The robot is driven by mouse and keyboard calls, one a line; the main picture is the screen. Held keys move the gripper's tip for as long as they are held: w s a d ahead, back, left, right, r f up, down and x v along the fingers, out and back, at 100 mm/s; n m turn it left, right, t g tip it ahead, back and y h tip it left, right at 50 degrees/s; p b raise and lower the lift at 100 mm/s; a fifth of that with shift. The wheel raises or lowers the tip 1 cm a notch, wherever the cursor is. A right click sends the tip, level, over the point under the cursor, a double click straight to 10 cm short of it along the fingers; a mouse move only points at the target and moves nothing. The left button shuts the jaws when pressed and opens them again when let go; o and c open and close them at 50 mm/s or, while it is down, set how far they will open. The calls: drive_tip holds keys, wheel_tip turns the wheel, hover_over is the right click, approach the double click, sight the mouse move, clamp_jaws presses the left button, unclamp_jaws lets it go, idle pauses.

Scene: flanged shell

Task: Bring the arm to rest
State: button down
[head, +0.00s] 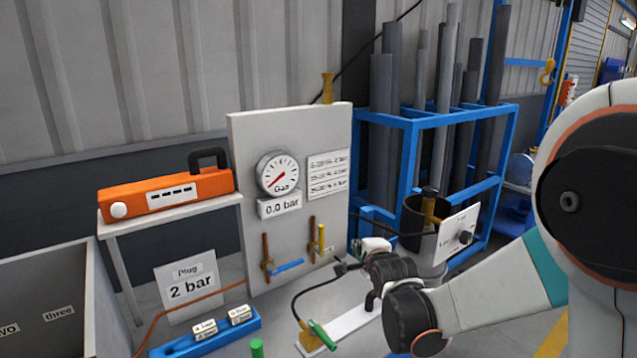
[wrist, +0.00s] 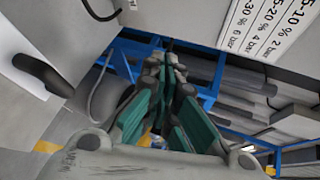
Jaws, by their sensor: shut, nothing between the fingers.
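My arm comes in from the right in the head view, bent, with its dark wrist joints low in front of the grey panel (head: 290,130). My gripper (head: 346,265) points left near the panel's lower right edge and is partly hidden by my wrist. In the wrist view my gripper (wrist: 168,65) shows its dark fingers and green pads closed together, with nothing seen between them. The panel's printed sign (wrist: 265,25) is at the upper right there. I cannot tell whether my gripper touches anything.
The panel carries a gauge (head: 278,173) and a blue-handled valve (head: 287,266). An orange device (head: 165,194) sits on a shelf at left. A black hose (head: 297,300) runs close to my gripper. A blue rack (head: 408,124) with pipes stands behind. A blue block (head: 205,336) lies in front.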

drive_tip(key=s+d+r+n+g, duration=0.1)
drive_tip(key=s+d+r+n, duration=0.15)
drive_tip(key=s, duration=0.35)
drive_tip(key=s+d+r+n+g, duration=0.1)
drive_tip(key=s+n, duration=0.3)
drive_tip(key=s, duration=0.1)
drive_tip(key=s+d+r+n+g, duration=0.1)
drive_tip(key=s+r+n, duration=0.15)
drive_tip(key=s, duration=0.35)
drive_tip(key=s+d+f+n+g, duration=0.1)
drive_tip(key=s+n, duration=0.3)
drive_tip(key=s, duration=0.5)
drive_tip(key=s+d+f+n+g+h, duration=0.1)
drive_tip(key=s+n, duration=0.4)
drive_tip(key=s, duration=0.5)
drive_tip(key=shift+s+d+f+g, duration=0.15)
drive_tip(key=shift+d+f+g, duration=0.15)
drive_tip(key=shift+f+g, duration=0.5)
